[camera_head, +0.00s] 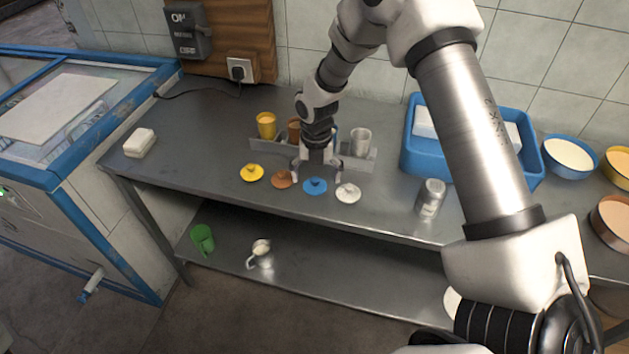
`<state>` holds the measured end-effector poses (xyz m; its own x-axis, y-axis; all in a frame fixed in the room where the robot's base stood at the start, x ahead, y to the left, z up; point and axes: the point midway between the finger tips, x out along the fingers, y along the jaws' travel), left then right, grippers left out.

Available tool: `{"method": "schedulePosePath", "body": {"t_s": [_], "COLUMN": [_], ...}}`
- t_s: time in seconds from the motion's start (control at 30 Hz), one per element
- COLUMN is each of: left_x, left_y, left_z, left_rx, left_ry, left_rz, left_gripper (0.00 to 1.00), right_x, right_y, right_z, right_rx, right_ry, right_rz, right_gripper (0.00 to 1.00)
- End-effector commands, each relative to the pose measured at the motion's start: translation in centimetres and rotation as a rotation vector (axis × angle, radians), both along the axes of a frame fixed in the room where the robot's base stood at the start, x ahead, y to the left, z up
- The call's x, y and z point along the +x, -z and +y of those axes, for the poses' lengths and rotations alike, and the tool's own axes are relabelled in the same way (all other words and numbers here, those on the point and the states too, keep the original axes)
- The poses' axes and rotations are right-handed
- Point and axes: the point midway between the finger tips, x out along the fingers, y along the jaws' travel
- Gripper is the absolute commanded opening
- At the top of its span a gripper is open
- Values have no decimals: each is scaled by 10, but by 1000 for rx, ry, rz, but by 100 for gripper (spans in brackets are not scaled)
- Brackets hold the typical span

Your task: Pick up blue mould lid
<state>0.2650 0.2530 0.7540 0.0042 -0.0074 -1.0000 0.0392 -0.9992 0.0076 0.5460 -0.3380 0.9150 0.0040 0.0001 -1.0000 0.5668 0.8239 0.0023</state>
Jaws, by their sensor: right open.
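The blue mould lid (315,187) lies flat on the metal table, in a row of lids. An orange-brown lid (282,179) is to its left and a silver lid (348,193) to its right. A yellow lid (251,173) is at the row's left end. My right gripper (316,176) is open and empty, pointing down just above and behind the blue lid. Its fingers are spread to either side of the lid in the picture. I cannot tell whether they touch anything. My left gripper is not in view.
Behind the gripper, a grey rack holds a yellow cup (266,125), a brown cup (294,129) and a silver cup (361,141). A metal can (430,198) and a blue crate (413,163) stand to the right. A white block (139,143) lies far left.

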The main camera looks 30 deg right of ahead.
Motion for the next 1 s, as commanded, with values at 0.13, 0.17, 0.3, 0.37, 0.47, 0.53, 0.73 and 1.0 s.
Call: {"method": "schedulePosePath", "body": {"t_s": [0.13,0.17,0.3,0.37,0.47,0.53,0.73,1.0], "left_x": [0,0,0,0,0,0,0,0], "left_y": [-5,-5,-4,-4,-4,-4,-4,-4], "left_z": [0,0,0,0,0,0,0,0], "left_rx": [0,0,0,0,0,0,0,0], "left_ry": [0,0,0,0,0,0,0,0], "left_rz": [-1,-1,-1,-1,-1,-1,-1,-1], "left_gripper": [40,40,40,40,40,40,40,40], "right_x": [0,0,0,0,0,0,0,-1], "right_y": [18,19,20,20,20,20,20,22], "right_z": [0,0,0,0,0,0,0,0], "right_rx": [-1,-1,0,0,0,0,-1,0], "right_ry": [0,0,0,0,0,0,0,0], "right_rz": [-1,-1,-2,-1,-1,-1,-1,2], "right_gripper": [92,92,92,81,57,42,34,31]}}
